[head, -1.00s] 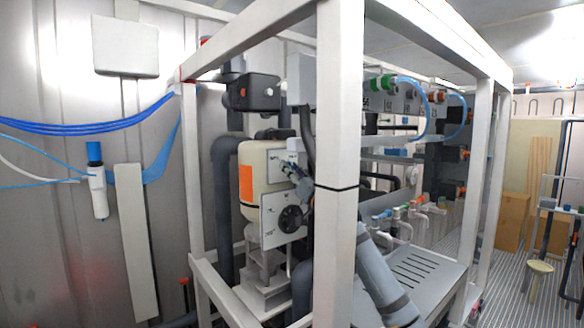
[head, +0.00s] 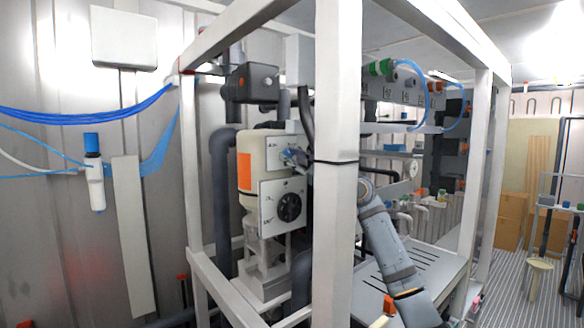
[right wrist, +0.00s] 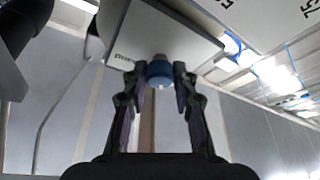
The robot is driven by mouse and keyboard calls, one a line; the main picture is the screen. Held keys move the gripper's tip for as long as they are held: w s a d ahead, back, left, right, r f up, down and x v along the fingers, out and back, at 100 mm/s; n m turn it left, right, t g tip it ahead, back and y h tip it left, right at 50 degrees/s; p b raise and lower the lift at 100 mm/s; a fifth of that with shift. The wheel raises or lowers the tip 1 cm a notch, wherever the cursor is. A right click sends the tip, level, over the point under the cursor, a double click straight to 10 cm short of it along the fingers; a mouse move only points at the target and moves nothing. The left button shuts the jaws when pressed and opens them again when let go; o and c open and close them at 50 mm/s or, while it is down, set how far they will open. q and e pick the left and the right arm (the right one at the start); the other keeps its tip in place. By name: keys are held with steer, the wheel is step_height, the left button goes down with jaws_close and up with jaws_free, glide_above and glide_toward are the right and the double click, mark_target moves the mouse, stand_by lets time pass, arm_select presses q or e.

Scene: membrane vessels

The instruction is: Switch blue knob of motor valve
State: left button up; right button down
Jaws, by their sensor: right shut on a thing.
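A blue knob (right wrist: 159,73) with a paler collar sticks out from a light panel (right wrist: 160,38) in the right wrist view. My right gripper (right wrist: 158,78) has a finger on each side of the knob and is closed on it. In the head view my right gripper (head: 297,158) is at the upper front of a light grey unit (head: 270,205) that has a black dial and a cream tank with an orange label. The knob is small there and hard to tell from the fingers. A frame post hides part of my right arm. My left gripper is not in view.
A white frame post (head: 336,240) stands between the head camera and my right forearm. Black pipes (head: 222,190) run beside the cream tank. A grey slotted shelf (head: 430,268) lies low at the right inside the frame.

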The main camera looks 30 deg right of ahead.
steer(key=shift+n+y+b, duration=0.3)
steer(key=shift+n+y, duration=0.1)
steer(key=shift+n, duration=0.2)
steer(key=c, duration=1.1)
jaws_free()
steer(key=shift+o, duration=0.2)
steer(key=shift+s+d+f, duration=0.25)
steer(key=shift+s, duration=0.15)
steer(key=v, duration=0.6)
steer(key=shift+s, duration=0.2)
